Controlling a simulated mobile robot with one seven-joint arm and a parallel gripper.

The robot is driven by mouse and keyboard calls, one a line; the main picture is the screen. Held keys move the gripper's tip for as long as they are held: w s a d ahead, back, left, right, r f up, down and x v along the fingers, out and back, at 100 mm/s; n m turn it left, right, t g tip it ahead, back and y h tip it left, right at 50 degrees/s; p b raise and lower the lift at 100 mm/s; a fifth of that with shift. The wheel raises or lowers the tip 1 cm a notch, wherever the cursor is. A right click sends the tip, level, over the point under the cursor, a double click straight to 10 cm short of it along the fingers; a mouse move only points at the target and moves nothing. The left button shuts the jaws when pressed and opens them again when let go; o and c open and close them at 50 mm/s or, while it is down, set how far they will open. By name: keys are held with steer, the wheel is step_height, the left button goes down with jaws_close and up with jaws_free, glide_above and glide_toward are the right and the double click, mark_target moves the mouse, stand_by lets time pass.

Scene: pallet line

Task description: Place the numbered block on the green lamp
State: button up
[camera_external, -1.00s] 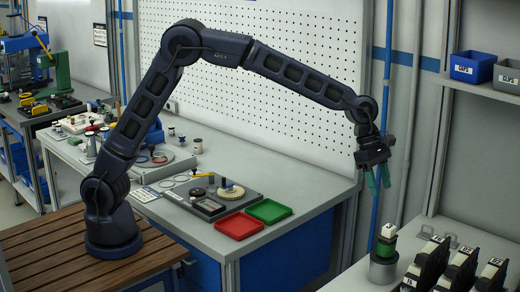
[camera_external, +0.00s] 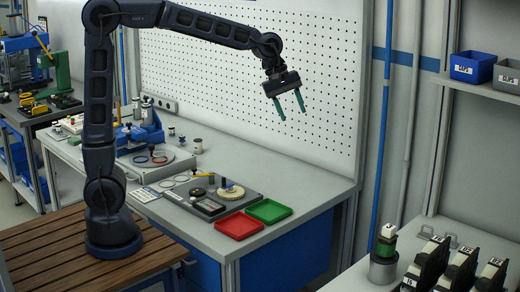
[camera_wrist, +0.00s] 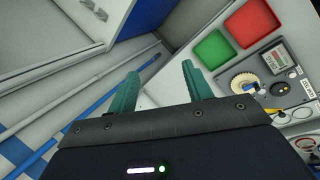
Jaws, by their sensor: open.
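A small white block with a dark mark on top (camera_external: 389,230) sits on the green lamp (camera_external: 385,246) in the external view, at the lower right. The lamp stands on a grey cylinder (camera_external: 382,268). The block looks upright and rests on the lamp; its number is too small to read. My gripper (camera_external: 290,107) is open and empty, high in front of the pegboard, up and left of the lamp and well apart from it. Its teal fingers also show spread in the wrist view (camera_wrist: 160,88). Block and lamp are not visible in the wrist view.
A red tray (camera_external: 239,225) and a green tray (camera_external: 268,210) lie at the bench's front corner. A dark plate with gears (camera_external: 211,204) lies beside them. Several black labelled units stand right of the lamp. Blue and grey bins sit on the upper right shelf.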

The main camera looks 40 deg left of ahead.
steer(key=s+a+r+m+t, duration=0.1)
steer(key=s+a, duration=0.1)
steer(key=a, duration=0.4)
steer(key=s+a+r+m, duration=0.1)
steer(key=s+a+m, duration=0.15)
steer(key=a, duration=0.35)
steer(key=s+a+f+m+y, duration=0.2)
steer(key=s+a+f+m, duration=0.1)
steer(key=s+a, duration=0.7)
steer(key=s+a+f+m+t+y, duration=0.1)
steer(key=s+a+f+m, duration=0.2)
steer(key=s+a, duration=0.7)
steer(key=shift+s+a+f+m+y, duration=0.3)
steer(key=shift+s+a+m+y, duration=0.1)
steer(key=shift+m, duration=0.25)
